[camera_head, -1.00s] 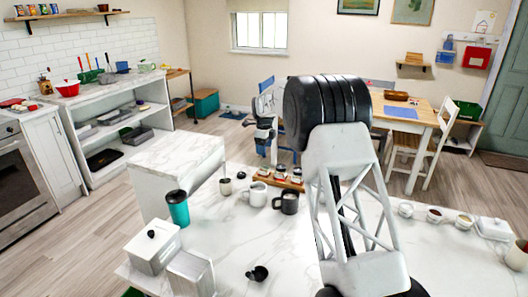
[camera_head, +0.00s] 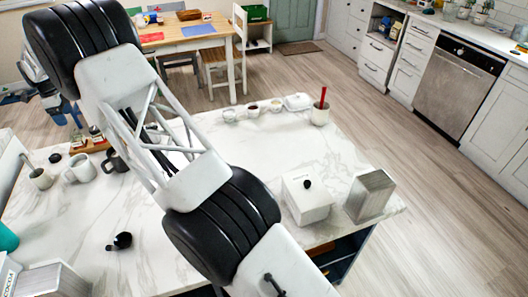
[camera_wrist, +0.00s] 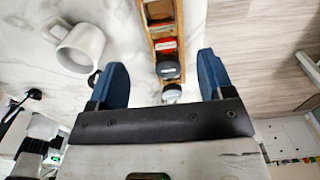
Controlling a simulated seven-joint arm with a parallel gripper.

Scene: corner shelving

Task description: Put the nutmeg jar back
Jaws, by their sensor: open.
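A wooden spice rack (camera_head: 88,147) holds several small jars on the white marble counter; it also shows in the wrist view (camera_wrist: 151,36). There, a red-lidded jar (camera_wrist: 165,45) and a black-lidded jar (camera_wrist: 169,68) stand in it. A pale round top (camera_wrist: 172,92) shows just below them. My gripper (camera_wrist: 161,68) is open, its blue fingers on either side of the rack's near end, with nothing clamped. A small dark-topped item (camera_head: 55,157) stands apart, left of the rack. No label is readable, so I cannot tell which jar is nutmeg.
A white mug (camera_head: 80,168), a dark mug (camera_head: 116,162) and a grey cup with a spoon (camera_head: 41,178) stand near the rack. A black scoop (camera_head: 121,241) lies on the counter. The counter's middle is partly hidden by my arm.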

